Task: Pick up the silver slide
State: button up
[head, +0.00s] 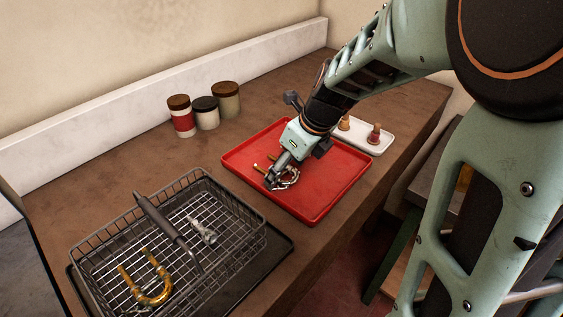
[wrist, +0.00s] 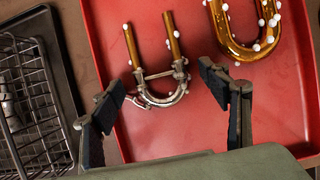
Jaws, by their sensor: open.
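The silver slide (wrist: 160,98) lies on the red tray, a U with a silver bow and two brass-coloured legs with white specks. In the head view the slide (head: 291,181) is partly hidden by my gripper (head: 275,178). In the wrist view my gripper (wrist: 166,88) is open, one finger on each side of the silver bow. I see a gap on the right side; on the left the fingertip is close to a thin silver part, and I cannot tell if they touch.
A larger brass U-shaped slide (wrist: 246,48) with white specks lies up and right on the red tray (head: 316,210). A wire basket (head: 190,179) at left holds a brass U, a silver piece and a dark-handled tool. Jars (head: 206,113) and a white tray (head: 376,148) stand farther back.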

jog(key=c, duration=1.3)
